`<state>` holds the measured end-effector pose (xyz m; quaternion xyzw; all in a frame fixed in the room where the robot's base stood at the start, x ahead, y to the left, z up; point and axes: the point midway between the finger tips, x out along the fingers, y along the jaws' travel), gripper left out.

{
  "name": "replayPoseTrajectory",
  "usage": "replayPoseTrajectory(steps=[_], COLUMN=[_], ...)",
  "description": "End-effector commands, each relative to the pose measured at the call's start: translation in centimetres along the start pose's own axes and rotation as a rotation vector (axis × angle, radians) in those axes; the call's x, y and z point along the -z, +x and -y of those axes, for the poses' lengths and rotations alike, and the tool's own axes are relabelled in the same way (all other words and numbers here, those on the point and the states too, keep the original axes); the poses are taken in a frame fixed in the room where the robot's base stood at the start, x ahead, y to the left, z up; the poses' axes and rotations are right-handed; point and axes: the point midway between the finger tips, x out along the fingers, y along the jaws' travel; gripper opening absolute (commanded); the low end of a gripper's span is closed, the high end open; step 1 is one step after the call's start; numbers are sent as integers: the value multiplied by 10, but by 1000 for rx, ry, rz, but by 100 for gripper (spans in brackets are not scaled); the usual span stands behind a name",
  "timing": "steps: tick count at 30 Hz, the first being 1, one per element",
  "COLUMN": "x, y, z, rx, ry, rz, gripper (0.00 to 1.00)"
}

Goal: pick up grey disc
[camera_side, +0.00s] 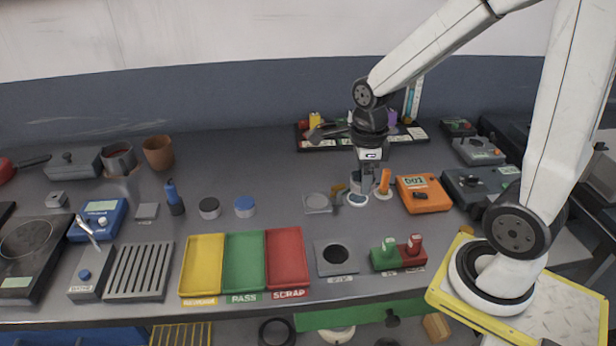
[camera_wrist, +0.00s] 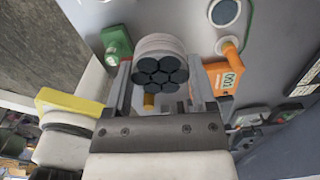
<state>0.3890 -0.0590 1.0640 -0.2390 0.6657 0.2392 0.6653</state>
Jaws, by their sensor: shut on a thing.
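My gripper (camera_side: 366,186) points down over the right-middle of the bench. In the wrist view, my gripper (camera_wrist: 161,78) has its fingers on either side of a pale, round holder (camera_wrist: 161,42) with several dark round faces grouped in it. In the side view a small light-grey cylinder (camera_side: 355,182) shows at the fingers, partly hidden by them. A grey disc with a white rim (camera_side: 357,200) lies just below the gripper; a similar one shows at the top of the wrist view (camera_wrist: 225,12). I cannot tell whether the held thing touches the bench.
An orange-handled piece on a white base (camera_side: 383,184) stands close right of the gripper, with an orange meter (camera_side: 423,194) beyond. A grey square plate (camera_side: 318,204) is left. Yellow, green and red trays (camera_side: 245,262) lie at front. A black tray (camera_side: 320,146) stands behind.

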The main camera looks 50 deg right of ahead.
Motion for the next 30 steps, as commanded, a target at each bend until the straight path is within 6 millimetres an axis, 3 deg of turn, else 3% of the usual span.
replayPoseTrajectory(steps=[30], x=[4], y=[-4], z=[-10], rx=[1], ry=[-12], rz=[1], gripper=[11])
